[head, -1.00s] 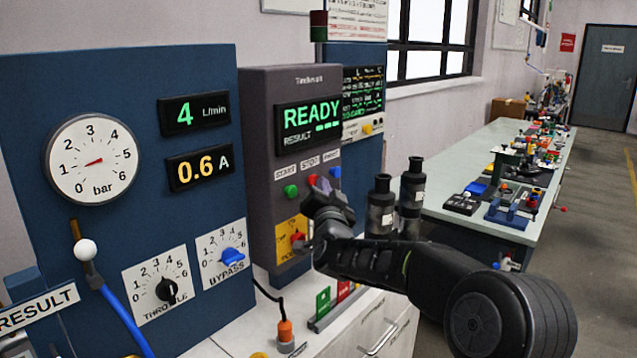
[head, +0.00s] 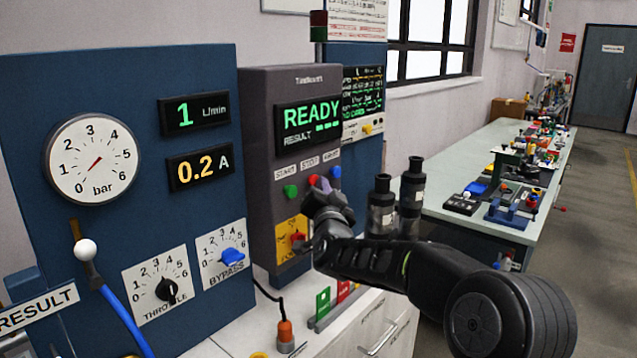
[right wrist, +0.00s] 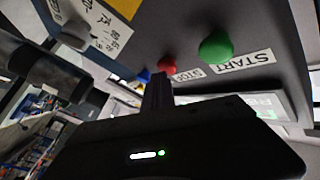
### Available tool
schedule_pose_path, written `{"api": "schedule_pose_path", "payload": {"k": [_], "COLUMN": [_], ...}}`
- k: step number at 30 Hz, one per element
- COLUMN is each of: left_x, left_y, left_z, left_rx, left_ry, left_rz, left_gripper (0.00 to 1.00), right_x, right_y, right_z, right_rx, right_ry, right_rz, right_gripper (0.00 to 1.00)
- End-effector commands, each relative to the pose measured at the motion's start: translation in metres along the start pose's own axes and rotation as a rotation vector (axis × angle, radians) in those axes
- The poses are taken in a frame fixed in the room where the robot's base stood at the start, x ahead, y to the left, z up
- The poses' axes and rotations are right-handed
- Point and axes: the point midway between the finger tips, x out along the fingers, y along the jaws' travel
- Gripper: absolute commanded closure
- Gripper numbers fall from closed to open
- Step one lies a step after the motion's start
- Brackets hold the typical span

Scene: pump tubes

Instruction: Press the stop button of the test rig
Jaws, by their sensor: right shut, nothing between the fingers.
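The test rig control box (head: 260,150) is dark grey, with a display reading READY. Below the display sit a green button (head: 291,192) under START, a red stop button (head: 313,180) under STOP and a blue button (head: 335,172). My right gripper (head: 321,187) is shut and empty, its tips right at the red button and partly covering it. In the right wrist view, the red button (right wrist: 166,65) lies just beyond the fingertips, beside the green button (right wrist: 215,47). I cannot tell whether the tips touch it. My left gripper is not in view.
The blue panel at the left carries a pressure gauge (head: 93,160), a flow display (head: 195,112) reading 1, a current display (head: 200,168) reading 0.2, and two knobs. Dark cylinders (head: 411,195) stand behind my right arm. A red-and-yellow switch (head: 296,238) sits below the buttons.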

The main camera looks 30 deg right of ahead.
Motion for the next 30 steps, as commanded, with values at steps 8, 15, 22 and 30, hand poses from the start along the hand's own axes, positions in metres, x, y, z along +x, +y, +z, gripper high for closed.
{"api": "schedule_pose_path", "payload": {"k": [8, 15, 22, 30], "left_x": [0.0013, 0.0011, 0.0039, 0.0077], "left_y": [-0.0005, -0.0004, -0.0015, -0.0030], "left_z": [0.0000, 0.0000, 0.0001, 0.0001], "left_rx": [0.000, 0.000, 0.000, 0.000], "left_ry": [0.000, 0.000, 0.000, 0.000], "left_rz": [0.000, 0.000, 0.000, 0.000], "left_gripper": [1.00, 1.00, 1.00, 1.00], "right_x": [0.0057, 0.0066, 0.0059, 0.0043], "right_y": [-0.0055, -0.0078, -0.0083, -0.0089], "right_z": [0.0059, 0.0055, 0.0059, 0.0046], "right_rx": [0.001, 0.001, 0.001, 0.001], "right_ry": [-0.003, -0.002, -0.001, -0.001], "right_rz": [-0.002, -0.005, -0.008, -0.010], "right_gripper": [1.00, 1.00, 1.00, 1.00]}}
